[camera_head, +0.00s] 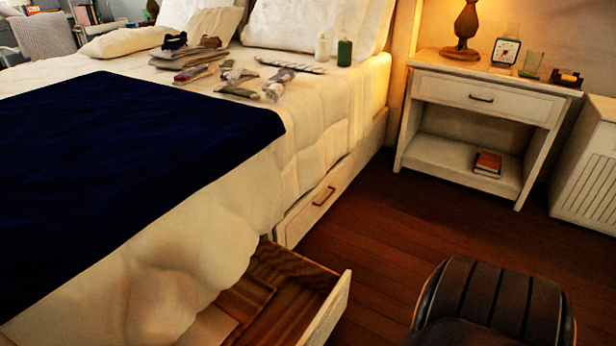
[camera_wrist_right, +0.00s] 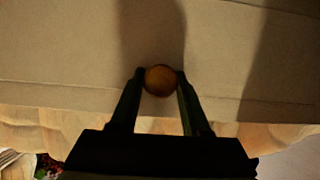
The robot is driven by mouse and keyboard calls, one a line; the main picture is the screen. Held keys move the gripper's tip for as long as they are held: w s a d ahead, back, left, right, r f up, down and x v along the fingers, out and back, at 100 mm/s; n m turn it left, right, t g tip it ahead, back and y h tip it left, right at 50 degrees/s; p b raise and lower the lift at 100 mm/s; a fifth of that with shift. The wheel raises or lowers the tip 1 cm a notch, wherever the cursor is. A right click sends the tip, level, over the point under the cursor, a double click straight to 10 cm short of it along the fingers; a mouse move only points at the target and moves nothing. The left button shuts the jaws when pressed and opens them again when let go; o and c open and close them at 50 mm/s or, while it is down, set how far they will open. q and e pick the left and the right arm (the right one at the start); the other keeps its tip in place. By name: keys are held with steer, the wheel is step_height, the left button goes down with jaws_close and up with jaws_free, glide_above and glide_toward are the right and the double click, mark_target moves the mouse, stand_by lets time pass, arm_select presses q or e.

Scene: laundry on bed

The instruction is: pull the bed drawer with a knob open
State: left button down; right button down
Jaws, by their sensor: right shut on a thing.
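The bed drawer with a knob stands pulled out from the bed's side at the bottom of the head view. Its pale front panel (camera_head: 328,312) is away from the bed frame, and its wooden inside (camera_head: 285,280) shows. In the right wrist view, the round brown knob (camera_wrist_right: 160,82) sits on the pale drawer front (camera_wrist_right: 75,60). My right gripper (camera_wrist_right: 160,75) is shut on the knob, one finger on each side. The knob and right gripper do not show in the head view. My left gripper is in neither view.
A second bed drawer (camera_head: 305,215) with a bar handle (camera_head: 323,196) is shut farther along the bed. A nightstand (camera_head: 485,105) stands at the back right. Folded clothes (camera_head: 187,58) and small items lie on the bed. Wooden floor (camera_head: 400,235) is clear beside the bed.

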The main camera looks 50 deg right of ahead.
steer(key=shift+c, duration=2)
jaws_free()
steer(key=a+p+v, duration=0.1)
steer(key=p+v, duration=0.3)
steer(key=v, duration=0.8)
steer(key=shift+s+d+r, duration=0.2)
steer(key=shift+s+d, duration=0.05)
steer(key=shift+d, duration=0.2)
